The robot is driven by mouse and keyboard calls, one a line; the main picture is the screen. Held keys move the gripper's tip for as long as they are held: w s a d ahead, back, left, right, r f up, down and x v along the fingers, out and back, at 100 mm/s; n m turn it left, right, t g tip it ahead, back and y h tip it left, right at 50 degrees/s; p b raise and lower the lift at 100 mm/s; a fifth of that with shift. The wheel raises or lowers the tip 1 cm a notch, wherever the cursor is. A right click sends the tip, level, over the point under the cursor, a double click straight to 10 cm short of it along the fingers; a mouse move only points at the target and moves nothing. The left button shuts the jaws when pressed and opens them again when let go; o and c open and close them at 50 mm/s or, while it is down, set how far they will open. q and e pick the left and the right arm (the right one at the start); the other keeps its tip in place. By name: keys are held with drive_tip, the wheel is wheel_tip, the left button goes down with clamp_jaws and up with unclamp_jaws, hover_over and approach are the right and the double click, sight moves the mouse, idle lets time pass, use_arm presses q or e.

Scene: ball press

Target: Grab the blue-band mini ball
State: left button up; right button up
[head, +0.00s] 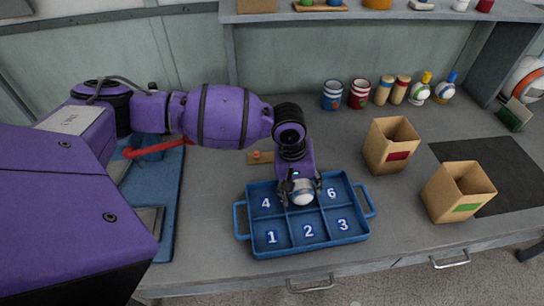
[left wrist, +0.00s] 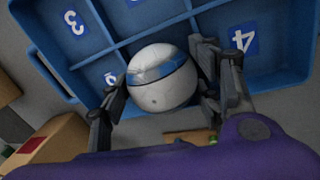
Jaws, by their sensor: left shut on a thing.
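The blue-band mini ball is white with a blue stripe and shows in the head view (head: 302,199) and large in the left wrist view (left wrist: 160,82). It is at the back middle compartment of the blue numbered tray (head: 310,245); I cannot tell whether it touches the tray floor. My left gripper (head: 304,188) points down over that compartment, its fingers shut on the ball from two sides. The fingers also show in the left wrist view (left wrist: 160,85). The label under the ball is hidden, while 1, 2, 3, 4 and 6 are readable. My right gripper is not in view.
A box with a red label (head: 388,145) and a box with a green label (head: 455,195) stand right of the tray, near a dark mat (head: 500,170). Cups, shakers and bottles line the back. A small wooden piece (head: 259,157) lies behind the tray.

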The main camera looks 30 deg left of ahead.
use_arm(q)
drive_tip(key=shift+w+r, duration=0.1)
drive_tip(key=shift+r, duration=0.05)
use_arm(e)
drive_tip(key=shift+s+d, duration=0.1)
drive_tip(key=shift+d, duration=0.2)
use_arm(q)
drive_tip(key=shift+r, duration=0.6)
drive_tip(key=s+d+r+p, duration=0.2)
drive_tip(key=s+d+r, duration=0.2)
drive_tip(key=s+r, duration=0.7)
drive_tip(key=shift+s+r+p, duration=0.3)
drive_tip(key=shift+s, duration=0.9)
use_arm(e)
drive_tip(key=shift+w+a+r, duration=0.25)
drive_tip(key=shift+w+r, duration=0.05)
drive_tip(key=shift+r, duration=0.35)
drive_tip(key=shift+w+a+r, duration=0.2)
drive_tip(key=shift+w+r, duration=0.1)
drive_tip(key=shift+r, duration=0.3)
